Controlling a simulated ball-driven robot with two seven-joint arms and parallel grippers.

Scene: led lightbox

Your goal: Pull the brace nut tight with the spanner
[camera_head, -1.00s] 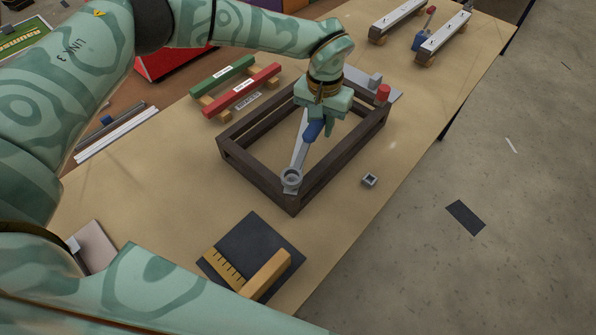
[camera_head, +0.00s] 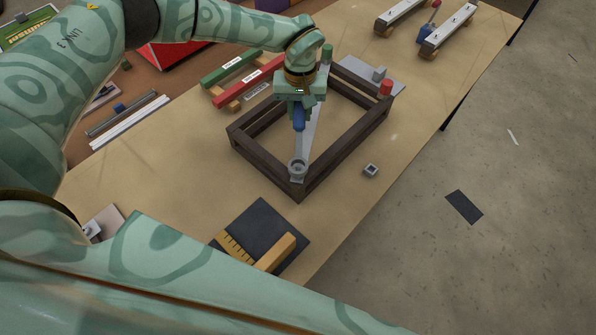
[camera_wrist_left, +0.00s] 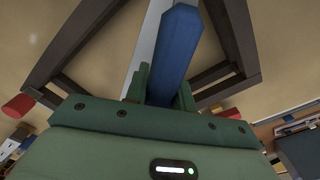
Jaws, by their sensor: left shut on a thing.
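A dark wooden frame (camera_head: 347,147) lies on the bench in the head view. A grey brace strip (camera_head: 318,105) runs diagonally across it to the near corner. My left gripper (camera_head: 299,105) is shut on the blue handle of the spanner (camera_head: 299,119), over the frame's left side. In the left wrist view the handle (camera_wrist_left: 180,50) sits between the fingers (camera_wrist_left: 163,90), beside the brace (camera_wrist_left: 150,40). The spanner's ring end (camera_head: 297,167) is at the near corner, at the brace's end. The nut cannot be made out there. My right gripper is not in view.
A small square metal piece (camera_head: 370,170) lies right of the frame. A red cylinder (camera_head: 386,87) stands at its far right corner. A black mat (camera_head: 262,225) with wooden pieces is in front. Red (camera_head: 250,81) and green (camera_head: 230,66) bars lie behind left.

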